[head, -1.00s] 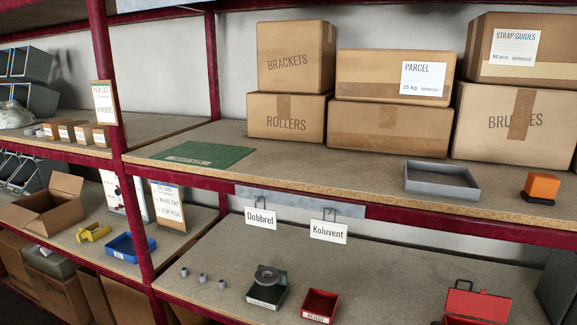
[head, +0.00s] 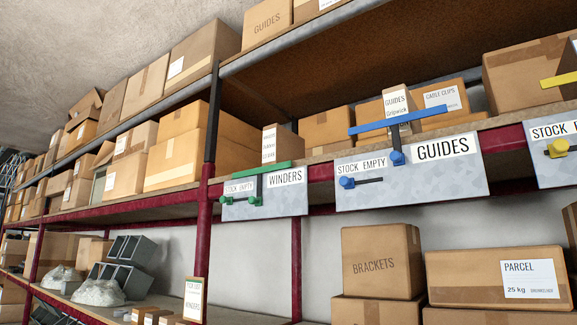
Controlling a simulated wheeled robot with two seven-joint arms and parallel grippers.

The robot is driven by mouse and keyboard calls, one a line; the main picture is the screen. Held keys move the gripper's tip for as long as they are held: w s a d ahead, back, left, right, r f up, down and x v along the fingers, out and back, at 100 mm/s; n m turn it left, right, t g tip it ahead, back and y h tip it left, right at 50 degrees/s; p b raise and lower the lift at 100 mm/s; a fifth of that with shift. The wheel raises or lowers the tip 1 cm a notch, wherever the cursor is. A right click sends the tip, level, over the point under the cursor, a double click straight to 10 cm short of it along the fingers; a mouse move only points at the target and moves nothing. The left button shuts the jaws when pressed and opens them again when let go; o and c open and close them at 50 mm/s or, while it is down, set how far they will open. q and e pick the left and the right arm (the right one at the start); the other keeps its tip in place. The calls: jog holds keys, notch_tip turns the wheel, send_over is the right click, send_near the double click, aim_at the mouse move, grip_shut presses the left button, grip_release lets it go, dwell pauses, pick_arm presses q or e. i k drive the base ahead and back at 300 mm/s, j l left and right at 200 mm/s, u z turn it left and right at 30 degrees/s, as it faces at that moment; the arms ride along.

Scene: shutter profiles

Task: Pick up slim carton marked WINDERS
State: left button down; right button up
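A slim upright carton (head: 284,146) with a white label stands at the front of the upper shelf, above a metal plate (head: 266,196) marked WINDERS and STOCK EMPTY. The carton's label is too small to read surely. A green bar (head: 263,168) on a dark post crosses in front of the carton's lower part. Green knobs sit on the plate below it. Neither of my grippers is in view.
A second slim carton (head: 398,103) marked GUIDES stands to the right behind a blue bar (head: 400,123). A third bar, yellow (head: 559,80), is at the far right. Larger cartons fill the shelf left. A red upright (head: 203,245) stands left of the WINDERS plate.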

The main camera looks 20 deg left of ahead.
aim_at(280, 144)
jog(key=i+l+u, duration=0.15)
jog(key=l, duration=0.2)
jog(key=i+l+u, duration=0.15)
jog(key=l, duration=0.25)
jog(key=l+u, duration=0.15)
jog(key=l, duration=0.25)
jog(key=i+l+u, duration=0.15)
jog(key=l, duration=0.25)
